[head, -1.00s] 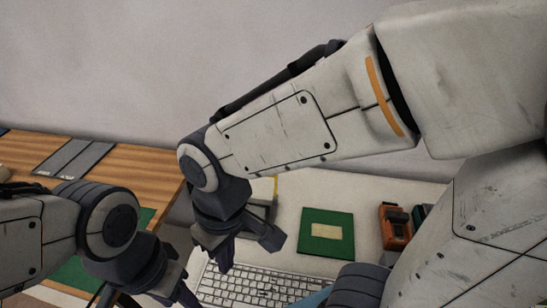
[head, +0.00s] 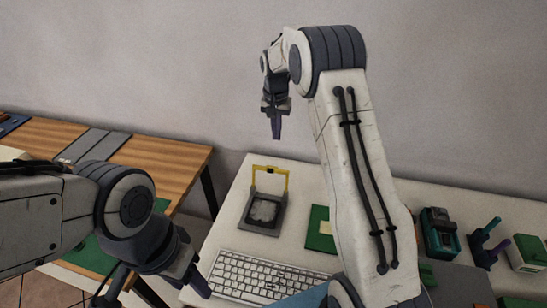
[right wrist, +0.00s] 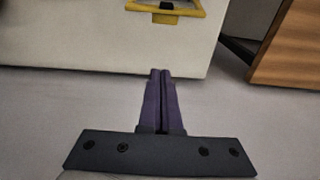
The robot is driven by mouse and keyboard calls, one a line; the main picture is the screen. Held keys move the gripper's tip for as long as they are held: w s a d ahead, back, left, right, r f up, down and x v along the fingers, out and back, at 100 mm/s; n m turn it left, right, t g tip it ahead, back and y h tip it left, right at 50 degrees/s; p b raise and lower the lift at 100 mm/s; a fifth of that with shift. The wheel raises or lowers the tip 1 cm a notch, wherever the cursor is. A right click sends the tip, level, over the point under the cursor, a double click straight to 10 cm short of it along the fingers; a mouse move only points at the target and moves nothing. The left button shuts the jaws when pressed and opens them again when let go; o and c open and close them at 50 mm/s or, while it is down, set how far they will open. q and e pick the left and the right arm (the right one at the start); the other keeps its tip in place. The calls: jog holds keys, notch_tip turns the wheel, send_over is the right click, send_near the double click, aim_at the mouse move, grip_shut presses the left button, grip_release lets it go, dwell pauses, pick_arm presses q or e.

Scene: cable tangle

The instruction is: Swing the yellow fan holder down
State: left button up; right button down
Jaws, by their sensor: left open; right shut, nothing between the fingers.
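My left gripper (head: 155,292) is open at the lower left, away from the holder.
A white keyboard (head: 262,277) lies in front of the fan unit. A green board (head: 318,228) lies to its right, partly behind my right arm. A teal-and-dark device (head: 438,235) and a purple-and-green item (head: 486,243) stand further right. A wooden table (head: 175,160) is at left.

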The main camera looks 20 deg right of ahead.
notch_tip(320, 180, down, 8)
jog(key=s+a+p, duration=0.2)
jog(key=p, duration=0.1)
jog(key=shift+s, duration=0.35)
jog(key=shift+f, duration=0.1)
jog(key=shift+s+t+h+b, duration=0.2)
jog(key=shift+t+h+b, duration=0.1)
jog(key=shift+a, duration=0.1)
dwell(0.3)
